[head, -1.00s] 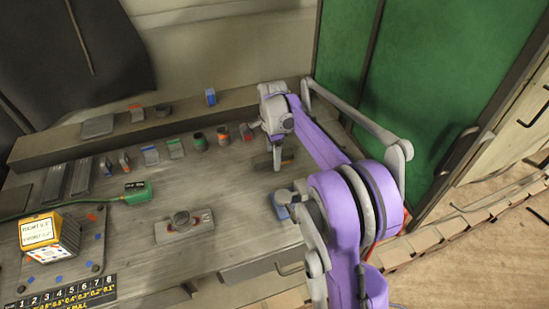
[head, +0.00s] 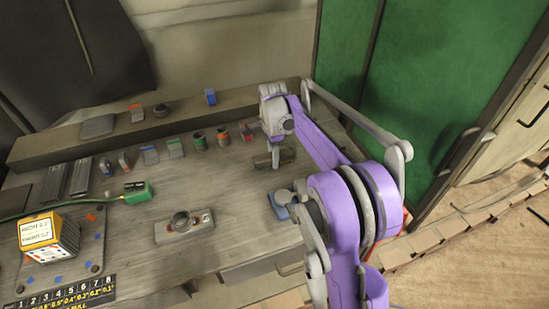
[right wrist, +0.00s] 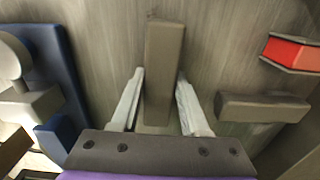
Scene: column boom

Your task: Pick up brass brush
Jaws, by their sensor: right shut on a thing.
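The brass brush (right wrist: 164,62) appears as a plain, long brown-grey block in the right wrist view. No bristles can be made out. My right gripper (right wrist: 160,88) has a pale finger on each side of it and is shut on it. In the head view the right gripper (head: 276,165) points down at the right part of the bench, with brown pieces of the brush (head: 262,162) showing beside the fingers. Whether it is clear of the bench top is hard to tell. My left gripper is not in view.
A second brown block (right wrist: 263,107) and a red-faced block (right wrist: 291,53) lie right of the fingers in the wrist view. A blue-based device (head: 283,204) stands near the bench front. Cups and small blocks line the back. A green cabinet (head: 425,80) stands right.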

